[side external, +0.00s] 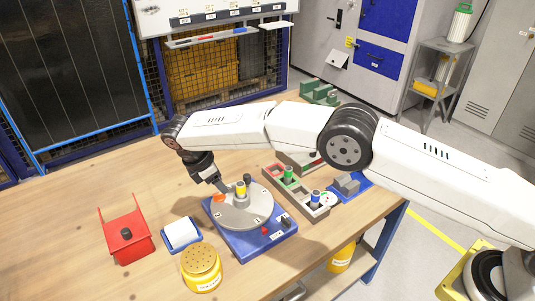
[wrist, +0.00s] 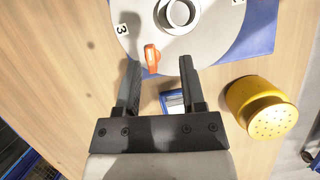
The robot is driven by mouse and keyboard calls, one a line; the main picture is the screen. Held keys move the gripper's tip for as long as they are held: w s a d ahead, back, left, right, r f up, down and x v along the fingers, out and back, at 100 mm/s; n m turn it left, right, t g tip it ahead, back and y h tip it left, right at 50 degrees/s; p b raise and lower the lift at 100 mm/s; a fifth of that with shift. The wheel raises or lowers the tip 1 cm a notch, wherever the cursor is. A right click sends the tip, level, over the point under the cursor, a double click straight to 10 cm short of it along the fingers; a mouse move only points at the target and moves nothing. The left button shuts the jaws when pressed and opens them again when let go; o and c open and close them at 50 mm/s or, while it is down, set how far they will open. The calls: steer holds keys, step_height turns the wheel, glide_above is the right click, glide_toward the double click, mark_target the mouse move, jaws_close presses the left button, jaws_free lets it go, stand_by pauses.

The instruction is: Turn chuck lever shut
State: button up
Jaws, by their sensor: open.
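The orange chuck lever (wrist: 152,58) sits at the rim of the round grey disc (wrist: 205,45), beside the ring-shaped chuck (wrist: 180,13) at its middle. In the side view the lever (side external: 218,198) is at the left of the disc, which stands on a blue base (side external: 262,243). My gripper (wrist: 159,64) is open. In the wrist view the lever's lower end lies between the two fingertips, nearer the left finger, with gaps on both sides. I cannot tell the height gap. In the side view my gripper (side external: 221,187) is close by the lever, which it partly crowds.
A yellow shaker can (side external: 201,267), a white block in a blue tray (side external: 182,235) and a red holder (side external: 127,236) stand left and in front of the jig. A tray with pegs (side external: 300,192) stands behind right.

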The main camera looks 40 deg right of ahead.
steer(key=s+d+r, duration=0.4)
steer(key=s+r, duration=0.4)
steer(key=s, duration=0.3)
steer(key=shift+s, duration=0.4)
stand_by(0.6)
steer(key=shift+d, duration=0.1)
steer(key=t+y, duration=0.1)
steer(key=y, duration=0.8)
glide_toward(216, 194)
steer(key=shift+x, duration=0.8)
steer(key=shift+x, duration=3.85)
